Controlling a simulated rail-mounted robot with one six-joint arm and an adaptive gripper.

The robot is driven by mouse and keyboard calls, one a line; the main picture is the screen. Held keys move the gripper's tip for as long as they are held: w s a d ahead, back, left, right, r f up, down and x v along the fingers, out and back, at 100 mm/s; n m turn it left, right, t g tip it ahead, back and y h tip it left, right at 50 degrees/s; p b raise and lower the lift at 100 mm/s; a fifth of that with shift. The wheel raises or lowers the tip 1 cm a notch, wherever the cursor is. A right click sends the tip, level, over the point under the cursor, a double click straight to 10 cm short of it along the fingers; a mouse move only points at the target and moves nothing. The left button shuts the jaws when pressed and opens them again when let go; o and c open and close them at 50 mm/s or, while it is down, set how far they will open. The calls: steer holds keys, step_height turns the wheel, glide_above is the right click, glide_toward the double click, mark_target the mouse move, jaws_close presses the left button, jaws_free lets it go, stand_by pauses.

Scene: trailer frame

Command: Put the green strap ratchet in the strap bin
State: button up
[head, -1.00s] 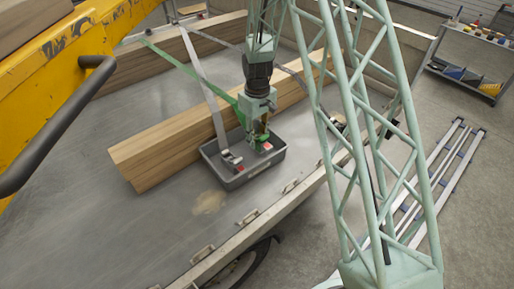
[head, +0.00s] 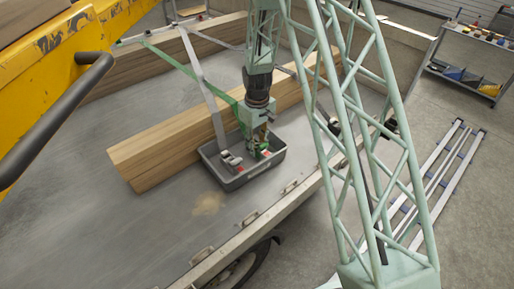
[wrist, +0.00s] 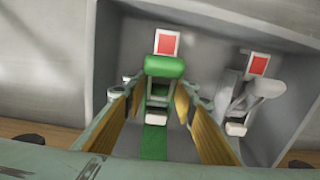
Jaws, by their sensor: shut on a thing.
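The green strap ratchet (wrist: 164,68), with a red and white label at its far end, is between the yellow-padded fingers of my gripper (wrist: 163,112) in the wrist view. My gripper (head: 259,148) is shut on it and points down over the right part of the grey strap bin (head: 258,173). The ratchet (head: 263,153) is low, within the outline of the bin (wrist: 205,58); whether it touches the bin floor I cannot tell. A green strap (head: 172,62) runs from it to the back of the trailer.
A grey ratchet (head: 231,160) with a grey strap (head: 199,75) lies in the bin's left part, close beside the green one. Timber beams (head: 170,137) lie right behind the bin. The bare trailer deck (head: 130,220) is free in front.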

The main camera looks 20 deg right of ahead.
steer(key=shift+f, duration=0.1)
stand_by(0.3)
steer(key=o, duration=1)
steer(key=shift+r+p, duration=1.05)
steer(key=shift+r, duration=5.15)
